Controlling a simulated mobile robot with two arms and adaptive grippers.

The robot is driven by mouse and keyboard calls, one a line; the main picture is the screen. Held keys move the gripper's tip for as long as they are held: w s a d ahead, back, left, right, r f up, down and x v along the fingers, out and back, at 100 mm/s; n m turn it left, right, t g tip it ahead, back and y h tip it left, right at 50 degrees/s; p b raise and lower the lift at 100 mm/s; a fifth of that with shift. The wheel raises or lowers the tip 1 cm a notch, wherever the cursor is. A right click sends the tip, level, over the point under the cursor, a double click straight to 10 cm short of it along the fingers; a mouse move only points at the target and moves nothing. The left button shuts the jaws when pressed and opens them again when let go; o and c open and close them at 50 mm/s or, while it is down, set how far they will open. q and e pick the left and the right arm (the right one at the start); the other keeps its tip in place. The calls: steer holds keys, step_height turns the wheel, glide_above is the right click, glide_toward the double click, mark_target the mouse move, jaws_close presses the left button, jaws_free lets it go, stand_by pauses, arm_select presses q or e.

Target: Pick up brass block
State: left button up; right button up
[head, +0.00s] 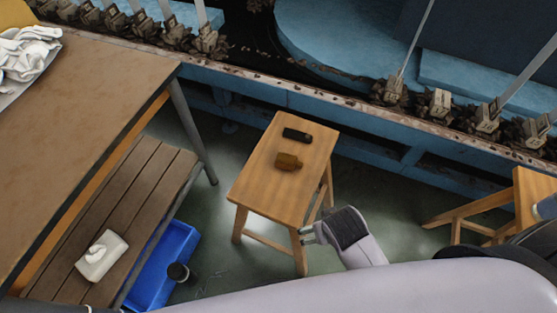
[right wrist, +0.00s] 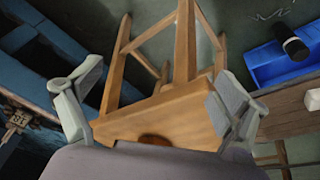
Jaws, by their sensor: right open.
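The brass block (head: 289,161) is a small brown-gold piece lying on the top of a wooden stool (head: 265,182), near its middle. In the right wrist view, a brown rounded bit of the brass block (right wrist: 155,140) shows at the bottom, mostly hidden behind my gripper body. My right gripper (head: 308,234) is beside the stool's front right leg, apart from the block. My left gripper is not in view.
A black object (head: 297,135) lies on the stool behind the block. A table (head: 95,85) and slatted bench (head: 135,205) stand left, with a blue bin (head: 160,270) and dark cup (head: 178,272) beside. Another stool (head: 530,200) is right; blue machinery (head: 310,105) runs behind.

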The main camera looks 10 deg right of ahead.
steer(key=w+a+m+h, duration=0.1)
steer(key=a, duration=0.1)
steer(key=w+a+r+m+t+h, duration=0.1)
steer(key=w+a, duration=0.1)
steer(key=w+a+r+m+t+h, duration=0.1)
steer(key=w+a, duration=0.1)
steer(key=shift+a+m, duration=0.2)
steer(key=shift+m, duration=0.1)
steer(key=w+a+r+m+t+h, duration=0.3)
steer(key=w+a+r+m+t, duration=0.15)
steer(key=a+r, duration=0.25)
glide_toward(289, 161)
steer(key=w+d, duration=0.1)
steer(key=w+f+n, duration=0.1)
steer(key=shift+w+d+f+t+p, duration=0.2)
steer(key=shift+w+d+t+p, duration=0.1)
steer(key=shift+d+t+p, duration=0.1)
steer(key=x, duration=0.5)
steer(key=shift+d+f, duration=0.15)
steer(key=shift+f, duration=0.35)
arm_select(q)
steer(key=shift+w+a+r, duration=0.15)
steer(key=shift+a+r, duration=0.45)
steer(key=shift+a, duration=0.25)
arm_select(e)
steer(key=shift+c, duration=0.5)
steer(key=c, duration=1.3)
steer(key=shift+c, duration=0.6)
